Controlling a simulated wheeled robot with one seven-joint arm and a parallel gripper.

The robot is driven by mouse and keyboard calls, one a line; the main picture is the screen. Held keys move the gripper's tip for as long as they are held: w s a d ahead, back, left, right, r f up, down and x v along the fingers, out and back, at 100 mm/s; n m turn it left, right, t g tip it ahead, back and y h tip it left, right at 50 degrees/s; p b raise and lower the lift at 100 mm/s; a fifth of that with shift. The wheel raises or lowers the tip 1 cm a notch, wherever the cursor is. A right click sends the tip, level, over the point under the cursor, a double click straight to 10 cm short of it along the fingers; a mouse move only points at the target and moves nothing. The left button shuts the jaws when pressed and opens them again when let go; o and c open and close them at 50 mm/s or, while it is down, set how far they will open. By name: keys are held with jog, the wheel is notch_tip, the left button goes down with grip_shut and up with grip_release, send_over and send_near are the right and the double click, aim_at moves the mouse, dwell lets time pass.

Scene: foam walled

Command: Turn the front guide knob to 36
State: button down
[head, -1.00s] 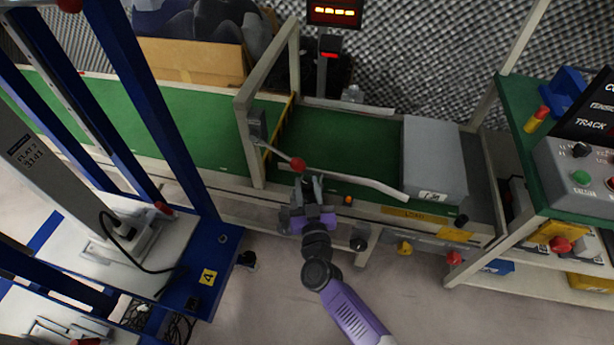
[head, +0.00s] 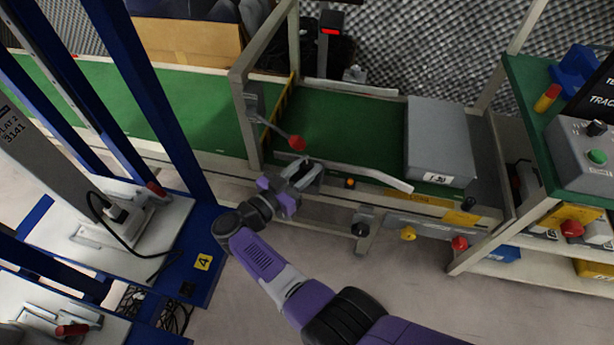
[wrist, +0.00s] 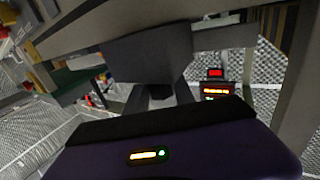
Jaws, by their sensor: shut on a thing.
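My gripper (head: 312,172) is at the near side rail of the green conveyor (head: 335,130), by the left end of the pale curved guide strip (head: 370,178). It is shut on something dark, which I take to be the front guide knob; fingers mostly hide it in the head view. In the wrist view the gripper's fingers (wrist: 160,98) reach up to a dark block (wrist: 150,55) below a grey beam. I cannot read any scale or number on the knob.
A red-tipped lever (head: 297,143) stands just above my gripper. A grey box (head: 440,140) sits on the belt's right end. Black (head: 361,228), yellow (head: 408,233) and red (head: 459,243) knobs line the front. A blue frame (head: 150,110) stands left.

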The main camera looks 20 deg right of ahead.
jog(key=m+g+b, duration=0.1)
jog(key=b, duration=0.1)
jog(key=m+g+h+b, duration=0.1)
jog(key=g+b, duration=0.1)
jog(key=shift+f+b, duration=0.3)
jog(key=shift+b, duration=0.05)
jog(key=shift+r+m+g+h+b, duration=0.15)
jog(key=shift+m+g+h+b, duration=0.15)
jog(key=shift+m+g+b, duration=0.45)
jog(key=shift+d+r+g+b, duration=0.1)
jog(key=shift+r+g+b, duration=0.05)
jog(key=shift+g+b, duration=0.2)
jog(key=c, duration=1.1)
grip_release()
jog(key=shift+o, duration=0.2)
jog(key=shift+r+p, duration=0.2)
jog(key=shift+p, duration=0.35)
